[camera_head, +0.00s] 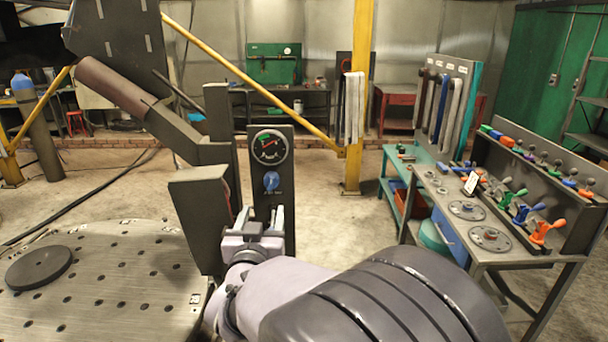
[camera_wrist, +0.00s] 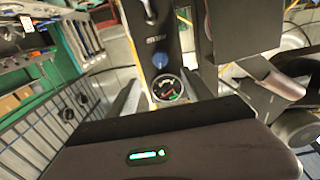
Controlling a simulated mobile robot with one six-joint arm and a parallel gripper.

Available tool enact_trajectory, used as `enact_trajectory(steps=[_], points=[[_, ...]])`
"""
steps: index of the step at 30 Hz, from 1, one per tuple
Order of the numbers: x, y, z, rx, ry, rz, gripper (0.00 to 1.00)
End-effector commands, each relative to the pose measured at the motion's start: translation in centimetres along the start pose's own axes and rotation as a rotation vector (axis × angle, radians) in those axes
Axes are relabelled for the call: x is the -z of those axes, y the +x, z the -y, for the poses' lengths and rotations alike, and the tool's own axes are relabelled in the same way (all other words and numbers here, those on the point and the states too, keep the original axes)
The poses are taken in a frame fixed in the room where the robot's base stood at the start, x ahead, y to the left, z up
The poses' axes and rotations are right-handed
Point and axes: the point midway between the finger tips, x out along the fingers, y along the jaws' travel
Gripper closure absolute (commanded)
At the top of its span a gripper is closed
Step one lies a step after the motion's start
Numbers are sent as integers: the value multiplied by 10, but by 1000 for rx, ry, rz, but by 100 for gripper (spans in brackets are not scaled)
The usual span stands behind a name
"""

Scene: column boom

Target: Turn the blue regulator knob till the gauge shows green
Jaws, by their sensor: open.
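The blue regulator knob (camera_head: 271,181) is on a dark upright panel (camera_head: 284,222), directly below the round gauge (camera_head: 270,147). The gauge has a dark face with red and green marks; its needle is too small to read surely. My gripper (camera_head: 262,216) is open and empty, its fingers pointing up just below the knob in the head view. In the wrist view, which is turned over, the knob (camera_wrist: 160,60) shows above the gauge (camera_wrist: 167,88). The fingers (camera_wrist: 165,90) stand on either side of the gauge there, with no contact visible.
A round perforated table (camera_head: 110,290) with a dark disc (camera_head: 39,267) lies at the left. Dark angled metal parts (camera_head: 200,210) stand close left of the panel. A workbench (camera_head: 475,255) with coloured levers is at the right. Floor between panel and bench is clear.

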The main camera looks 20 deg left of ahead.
Motion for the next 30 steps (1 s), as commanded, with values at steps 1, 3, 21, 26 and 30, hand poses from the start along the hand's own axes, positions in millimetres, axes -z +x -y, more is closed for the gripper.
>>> enact_trajectory(steps=[1, 3, 21, 26, 30], points=[[-1, 15, -1, -3, 1, 0, 41], [-1, 37, -1, -3, 3, 0, 41], [0, 142, -1, 1, 1, 1, 41], [0, 141, -1, 1, 1, 1, 41], [0, 141, -1, 1, 1, 1, 65]])
